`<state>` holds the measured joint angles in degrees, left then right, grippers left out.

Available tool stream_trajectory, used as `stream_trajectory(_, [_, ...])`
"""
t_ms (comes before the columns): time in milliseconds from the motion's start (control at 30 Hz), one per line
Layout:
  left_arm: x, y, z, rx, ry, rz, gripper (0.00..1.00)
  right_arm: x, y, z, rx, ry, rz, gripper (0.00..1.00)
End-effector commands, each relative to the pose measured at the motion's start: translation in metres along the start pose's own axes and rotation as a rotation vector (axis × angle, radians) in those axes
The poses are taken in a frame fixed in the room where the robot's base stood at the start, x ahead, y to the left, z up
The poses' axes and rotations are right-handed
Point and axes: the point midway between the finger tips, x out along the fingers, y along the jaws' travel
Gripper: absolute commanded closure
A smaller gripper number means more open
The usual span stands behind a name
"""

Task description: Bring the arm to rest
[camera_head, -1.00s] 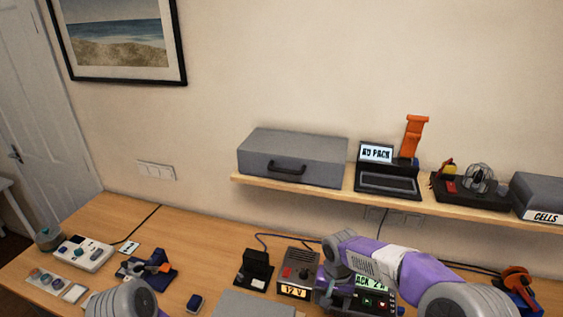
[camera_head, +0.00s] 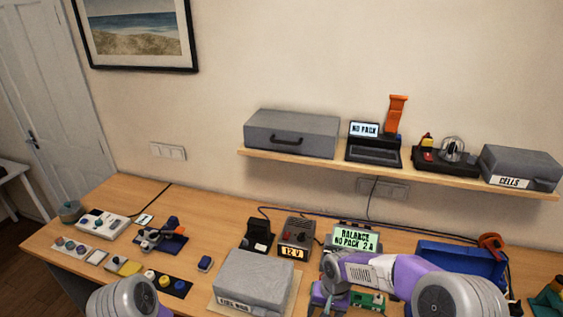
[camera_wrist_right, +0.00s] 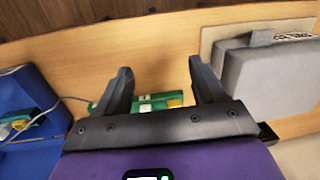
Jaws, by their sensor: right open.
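My right arm (camera_head: 395,275) comes in from the lower right of the head view, bent over the front part of the bench. My right gripper (camera_wrist_right: 165,85) shows in the wrist view with its two dark fingers spread apart and nothing held between them. A green board (camera_wrist_right: 155,102) lies on the bench beyond the fingers; it also shows in the head view (camera_head: 368,301). My left arm (camera_head: 125,297) shows only as a grey rounded link at the lower left. The left gripper is outside the picture.
A grey case (camera_head: 253,281) stands left of my right arm. A blue bin (camera_head: 460,262) stands to the right, and a charger with a lit display (camera_head: 357,239) stands behind. A shelf (camera_head: 225,153) holds a laptop and cases. Bare bench lies around the small blue block (camera_head: 205,264).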

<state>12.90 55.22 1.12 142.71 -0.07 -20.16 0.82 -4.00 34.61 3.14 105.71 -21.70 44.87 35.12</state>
Motion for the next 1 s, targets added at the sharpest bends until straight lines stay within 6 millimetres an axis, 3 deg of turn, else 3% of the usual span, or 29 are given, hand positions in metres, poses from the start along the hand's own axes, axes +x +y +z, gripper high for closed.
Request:
stream_trajectory(267, [0.000, 0.000, 0.000, 0.001, -0.001, 0.000, 0.57, 0.089, 0.002, 0.049, -0.038, -0.055, -0.143, 0.31])
stream_trajectory(400, [0.000, 0.000, 0.000, 0.000, -0.001, 0.000, 0.57, 0.140, 0.009, 0.094, -0.031, -0.061, -0.225, 0.31])
stream_trajectory(500, [0.000, 0.000, 0.000, 0.000, 0.000, 0.000, 0.57, 0.166, 0.017, 0.127, -0.013, -0.047, -0.259, 0.31])
stream_trajectory(700, [0.000, 0.000, 0.000, 0.000, 0.000, 0.000, 0.57, 0.196, 0.041, 0.191, 0.023, -0.007, -0.252, 0.31])
stream_trajectory(800, [0.032, -0.011, -0.001, 0.001, 0.000, 0.000, 0.57, 0.228, 0.043, 0.182, 0.017, 0.010, -0.253, 0.31])
stream_trajectory(1000, [0.076, -0.028, -0.003, 0.000, -0.001, 0.000, 0.57, 0.274, 0.048, 0.179, 0.016, 0.010, -0.253, 0.31])
